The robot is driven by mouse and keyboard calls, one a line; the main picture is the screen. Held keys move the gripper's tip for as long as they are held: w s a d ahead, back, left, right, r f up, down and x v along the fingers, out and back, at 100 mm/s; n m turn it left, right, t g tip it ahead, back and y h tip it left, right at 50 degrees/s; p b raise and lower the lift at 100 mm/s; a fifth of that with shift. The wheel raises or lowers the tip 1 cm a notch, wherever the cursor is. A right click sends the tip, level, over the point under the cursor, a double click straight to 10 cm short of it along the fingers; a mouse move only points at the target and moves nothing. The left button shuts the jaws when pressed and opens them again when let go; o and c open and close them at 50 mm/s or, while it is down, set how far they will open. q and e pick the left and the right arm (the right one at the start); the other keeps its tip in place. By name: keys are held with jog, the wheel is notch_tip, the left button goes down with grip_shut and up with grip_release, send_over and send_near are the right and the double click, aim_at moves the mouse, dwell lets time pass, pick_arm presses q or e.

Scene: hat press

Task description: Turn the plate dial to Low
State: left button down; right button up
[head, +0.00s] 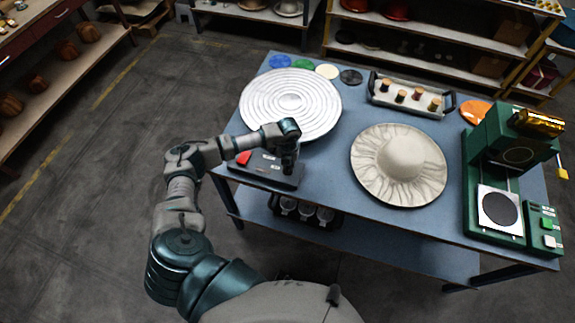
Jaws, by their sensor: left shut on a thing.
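A dark control box (262,172) with a red part at its left end sits at the front left of the blue table, in front of the large white ringed plate (290,103). My left gripper (288,166) points down onto the right part of this box and is shut on the plate dial there. The fingers hide most of the dial, so its setting cannot be read. My right gripper is not in view.
A cream brimmed hat (400,164) lies right of the box on the table (335,185). A green press (497,170) stands at the right end. A tray (410,96) with several spools and several coloured discs lie along the back.

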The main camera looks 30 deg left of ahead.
aim_at(288, 167)
pick_arm(q)
jog(key=shift+d+m, duration=0.2)
jog(key=shift+m, duration=0.3)
jog(key=shift+s, duration=0.15)
jog(key=c, duration=1.2)
grip_release()
jog(key=shift+s+r, duration=0.15)
jog(key=shift+w+a+r, duration=0.1)
jog(key=shift+w+r, duration=0.1)
jog(key=shift+r, duration=0.2)
notch_tip(288, 167, up, 11)
jog(key=shift+s, duration=0.15)
